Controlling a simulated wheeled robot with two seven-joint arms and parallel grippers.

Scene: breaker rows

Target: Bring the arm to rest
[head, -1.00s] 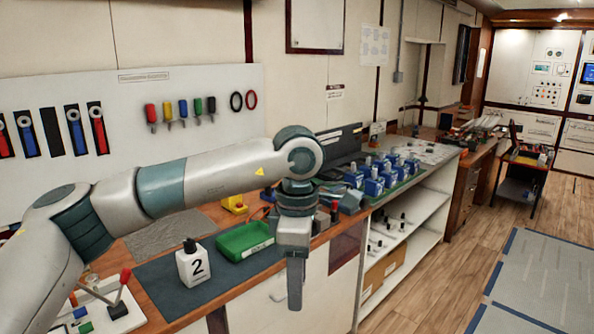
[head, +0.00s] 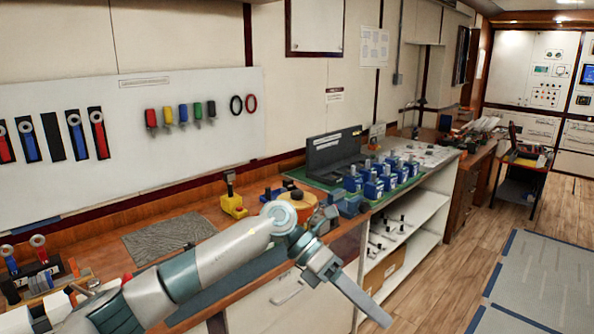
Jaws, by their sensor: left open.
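My left arm (head: 215,257) reaches in low from the bottom left, across the front of the workbench. Its gripper (head: 378,314) points down and to the right, in front of the white cabinet, past the bench's front edge. The gripper is open and nothing shows in it. The fingers line up in this view, so the gap between them is hard to see. My right gripper is not in view.
Several blue breaker units (head: 372,188) stand on a green mat on the bench. A yellow device (head: 233,204) and an orange round object (head: 297,202) sit behind my arm. White shelves (head: 410,230) stand under the bench.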

